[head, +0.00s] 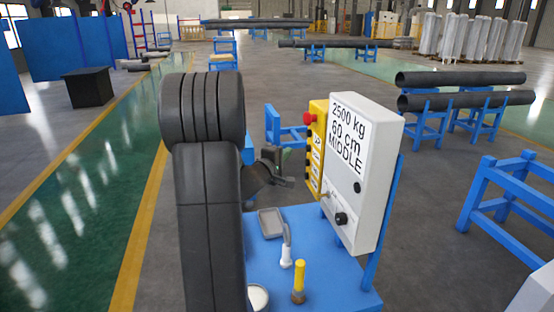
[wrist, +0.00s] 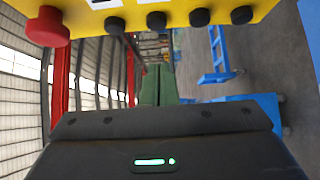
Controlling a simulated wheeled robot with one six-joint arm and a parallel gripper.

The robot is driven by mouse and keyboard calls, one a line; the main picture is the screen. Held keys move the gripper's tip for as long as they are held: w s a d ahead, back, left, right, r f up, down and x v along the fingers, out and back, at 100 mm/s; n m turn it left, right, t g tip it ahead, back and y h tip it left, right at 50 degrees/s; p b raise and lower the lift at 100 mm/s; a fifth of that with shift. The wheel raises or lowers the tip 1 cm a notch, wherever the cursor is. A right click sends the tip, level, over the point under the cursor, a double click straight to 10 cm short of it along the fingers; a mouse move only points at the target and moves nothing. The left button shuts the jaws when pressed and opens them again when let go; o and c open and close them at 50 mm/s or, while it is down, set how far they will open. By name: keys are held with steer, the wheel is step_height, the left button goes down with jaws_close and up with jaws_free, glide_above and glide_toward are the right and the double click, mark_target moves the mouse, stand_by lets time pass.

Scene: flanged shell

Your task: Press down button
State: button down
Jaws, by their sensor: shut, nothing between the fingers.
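A yellow control box (head: 317,150) with a column of black buttons and a red mushroom button (head: 309,118) at its top stands beside the white sign panel in the head view. In the wrist view the yellow box (wrist: 270,6) spans the top edge, with the red button (wrist: 47,27) at left and several black buttons (wrist: 156,20) in a row. Which one is the down button I cannot read. My gripper (head: 284,156) is just left of the box. Its green fingers (wrist: 158,75) are closed together and empty, below the button row in the wrist view. Whether they touch a button I cannot tell.
A white panel (head: 380,130) reads 2500 kg, 60 cm, MIDDLE. A blue table (head: 335,285) below holds a grey tray (head: 270,222), a white-tipped tool (head: 286,255) and a yellow-handled tool (head: 299,275). A blue stand (head: 285,130) is behind the box.

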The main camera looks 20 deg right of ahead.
mark_target(308, 148)
steer(key=shift+w+d, duration=0.1)
steer(key=shift+d, duration=2.2)
